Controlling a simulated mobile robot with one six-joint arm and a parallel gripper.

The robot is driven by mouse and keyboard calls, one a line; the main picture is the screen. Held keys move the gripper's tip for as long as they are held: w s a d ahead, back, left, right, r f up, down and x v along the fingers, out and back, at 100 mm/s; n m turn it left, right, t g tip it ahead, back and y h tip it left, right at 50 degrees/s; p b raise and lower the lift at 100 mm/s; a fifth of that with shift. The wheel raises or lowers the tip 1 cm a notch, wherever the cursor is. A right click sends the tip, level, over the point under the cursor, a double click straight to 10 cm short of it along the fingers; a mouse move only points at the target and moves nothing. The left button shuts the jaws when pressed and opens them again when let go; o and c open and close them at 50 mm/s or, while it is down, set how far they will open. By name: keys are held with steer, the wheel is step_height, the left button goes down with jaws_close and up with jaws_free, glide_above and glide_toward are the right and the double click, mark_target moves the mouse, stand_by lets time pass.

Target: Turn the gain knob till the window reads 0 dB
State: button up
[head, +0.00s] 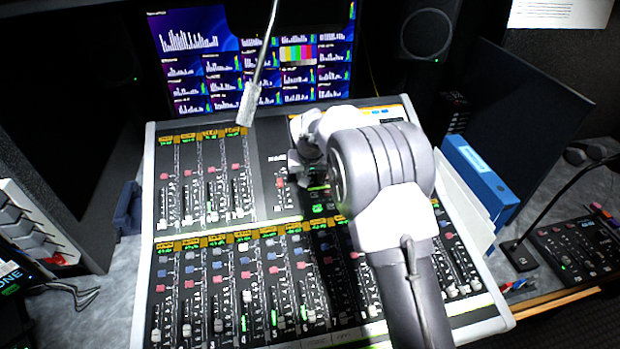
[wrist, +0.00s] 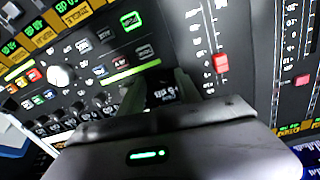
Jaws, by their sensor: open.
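My gripper (wrist: 160,88) is open over the mixing console (head: 150,285). Its two dark fingers stand apart in the wrist view, close to the console's centre panel. A small dark patch with pale lettering shows between them; I cannot tell whether a knob is there. A white round knob (wrist: 60,75) stands on the panel left of the fingers, apart from them. I cannot tell whether it is the gain knob. In the head view my arm hides the fingertips.
A blue binder (head: 480,175) leans at the right.

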jaws_close()
steer(key=n+p, duration=0.1)
steer(key=n, duration=0.1)
steer(key=shift+r+n, duration=0.1)
steer(key=shift+n, duration=0.3)
steer(key=shift+n+p, duration=0.75)
steer(key=shift+n, duration=0.75)
